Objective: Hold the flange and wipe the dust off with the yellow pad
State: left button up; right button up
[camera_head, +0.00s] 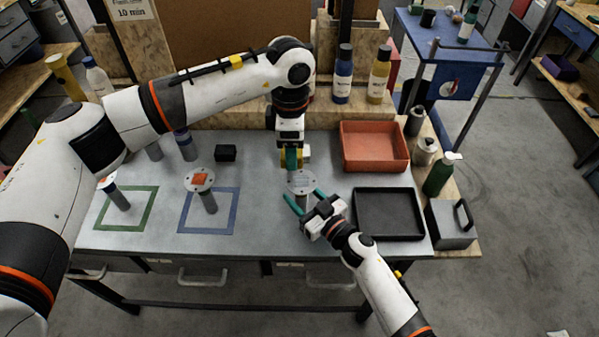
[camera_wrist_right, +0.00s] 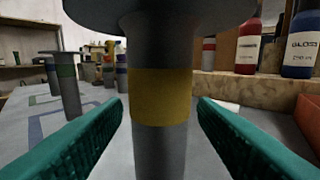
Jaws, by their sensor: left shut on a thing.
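A flange (camera_head: 301,181) with a pale round plate on a grey stem stands upright right of the table's middle. In the right wrist view its stem (camera_wrist_right: 160,145) carries a yellow band, and only the dark underside of its plate shows. My right gripper (camera_head: 305,200) is open, its teal fingers on either side of the stem with gaps visible. My left gripper (camera_head: 291,158) points down just behind and above the plate, shut on the yellow pad (camera_head: 306,154), which is partly hidden by the fingers. I cannot tell whether the pad touches the plate. Dust is too small to make out.
A flange with an orange patch (camera_head: 200,179) stands by the blue outline (camera_head: 224,222), another (camera_head: 117,195) by the green outline (camera_head: 137,228). A black tray (camera_head: 417,216) and red bin (camera_head: 401,164) lie right. A small black block (camera_head: 226,153) lies behind.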

jog(key=v, duration=1.2)
